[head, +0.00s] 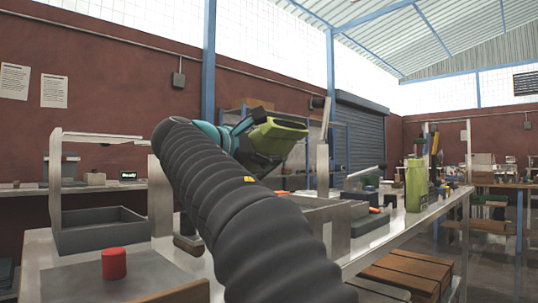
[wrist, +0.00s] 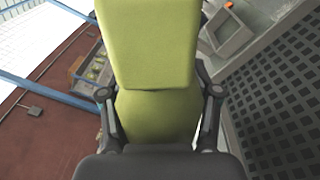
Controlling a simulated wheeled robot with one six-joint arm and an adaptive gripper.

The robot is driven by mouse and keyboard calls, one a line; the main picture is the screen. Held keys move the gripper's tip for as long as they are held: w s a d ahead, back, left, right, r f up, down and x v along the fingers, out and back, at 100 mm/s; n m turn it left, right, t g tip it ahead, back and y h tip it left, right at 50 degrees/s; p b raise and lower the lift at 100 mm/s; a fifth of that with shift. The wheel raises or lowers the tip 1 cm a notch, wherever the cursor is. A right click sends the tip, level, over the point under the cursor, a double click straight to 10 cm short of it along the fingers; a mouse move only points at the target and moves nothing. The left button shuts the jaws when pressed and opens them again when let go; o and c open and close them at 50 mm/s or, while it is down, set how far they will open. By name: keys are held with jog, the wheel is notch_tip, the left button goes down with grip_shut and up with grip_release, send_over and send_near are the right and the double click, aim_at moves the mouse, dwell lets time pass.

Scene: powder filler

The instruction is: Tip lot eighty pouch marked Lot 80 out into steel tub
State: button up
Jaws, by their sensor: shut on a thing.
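My gripper (head: 250,145) is raised above the bench and shut on a yellow-green pouch (head: 277,135). The pouch is tilted far over in the head view, its dark end pointing right. In the wrist view the pouch (wrist: 150,45) fills the middle, with a finger of my gripper (wrist: 160,100) on each side. No lot mark can be read on it. A second green pouch (head: 416,187) stands upright on the bench at the right. I cannot clearly pick out the steel tub; my arm hides part of the bench.
A grey open tray (head: 100,236) sits under a pale frame (head: 55,185) at the left. A red cylinder (head: 114,264) stands in front of it. Wooden slatted stools (head: 408,272) are below the bench's right edge. A dark perforated surface (wrist: 275,105) shows at the wrist view's right.

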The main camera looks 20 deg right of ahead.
aim_at(261, 167)
jog(key=shift+w+a+f+m+b, duration=0.1)
jog(key=shift+w+f+m+b, duration=0.15)
jog(key=shift+f+m+b, duration=0.4)
jog(key=f+m+b, duration=0.2)
jog(key=w+f+m+b, duration=0.1)
jog(key=f+m+b, duration=0.1)
jog(key=b, duration=0.1)
jog(key=shift+a+m, duration=0.2)
jog(key=shift+m, duration=0.05)
jog(key=shift+r+m, duration=0.15)
jog(key=shift+m, duration=0.25)
jog(key=shift+s+r+m, duration=0.15)
jog(key=shift+r+m, duration=0.05)
jog(key=shift+m, duration=0.8)
dwell(2.4)
